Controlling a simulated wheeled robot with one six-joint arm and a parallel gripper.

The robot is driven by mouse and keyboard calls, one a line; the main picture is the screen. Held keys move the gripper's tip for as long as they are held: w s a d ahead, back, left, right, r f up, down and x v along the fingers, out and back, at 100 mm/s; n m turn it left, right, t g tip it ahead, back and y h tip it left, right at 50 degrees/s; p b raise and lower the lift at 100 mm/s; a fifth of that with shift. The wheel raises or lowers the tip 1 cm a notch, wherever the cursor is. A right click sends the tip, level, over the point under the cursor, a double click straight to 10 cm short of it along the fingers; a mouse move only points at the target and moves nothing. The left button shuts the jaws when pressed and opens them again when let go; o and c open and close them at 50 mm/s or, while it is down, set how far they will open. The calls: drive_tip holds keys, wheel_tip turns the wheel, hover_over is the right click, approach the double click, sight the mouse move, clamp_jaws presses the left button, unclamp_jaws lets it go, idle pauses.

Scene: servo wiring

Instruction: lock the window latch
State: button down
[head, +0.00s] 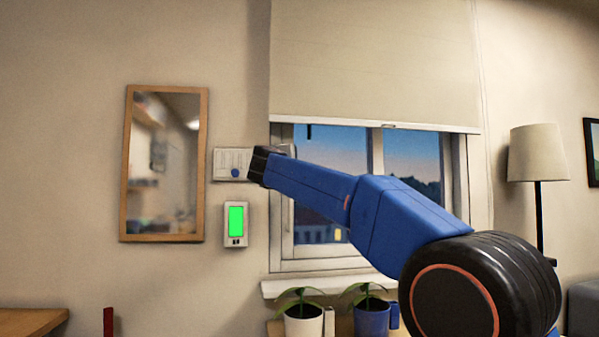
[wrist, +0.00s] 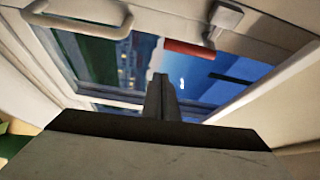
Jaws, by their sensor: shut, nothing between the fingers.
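The window (head: 395,185) stands behind my blue arm in the head view. In the wrist view its glass and pale frame (wrist: 100,101) fill the upper part. A grey block-shaped fitting (wrist: 228,16) sits at the top right there, with a red bar (wrist: 188,48) close by; these look like the latch, but I cannot tell its position. A pale loop-shaped handle (wrist: 85,18) is at the top left. My gripper (wrist: 161,80) is shut and empty, pointing toward the window, below the red bar in the picture and apparently apart from it. In the head view my arm hides the fingers.
A roller blind (head: 375,65) covers the window's upper part. A switch panel (head: 231,164) and a green-screened device (head: 236,222) are on the wall left of the window. Two potted plants (head: 304,320) (head: 371,316) stand below the sill (head: 300,288). A mirror (head: 165,165) hangs farther left.

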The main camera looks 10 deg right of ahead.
drive_tip(key=v, duration=0.8)
drive_tip(key=shift+d+r, duration=0.1)
drive_tip(key=shift+r, duration=0.05)
drive_tip(key=s+f+n+t+y, duration=0.45)
drive_tip(key=s+n+y, duration=0.6)
drive_tip(key=n, duration=0.45)
drive_tip(key=s+d+f+n+g+y, duration=0.1)
drive_tip(key=s+d+f+n+g, duration=0.15)
drive_tip(key=s+f, duration=0.7)
drive_tip(key=s+d+f+n+g, duration=0.1)
drive_tip(key=s+f+n+g, duration=0.25)
drive_tip(key=f, duration=1.05)
drive_tip(key=s+d+f+n+g+y, duration=0.15)
drive_tip(key=s+f+g, duration=0.25)
drive_tip(key=s+f, duration=0.5)
drive_tip(key=s+d+f+g+h, duration=0.2)
drive_tip(key=s+d+f, duration=0.2)
drive_tip(key=s+f, duration=0.3)
drive_tip(key=s+d+f+g+h, duration=0.1)
drive_tip(key=s+d+f+g, duration=0.2)
drive_tip(key=f, duration=1)
drive_tip(key=s+d, duration=0.2)
drive_tip(key=s, duration=0.3)
drive_tip(key=shift+n+g+h, duration=0.35)
drive_tip(key=shift+h, duration=0.05)
drive_tip(key=shift+f, duration=0.15)
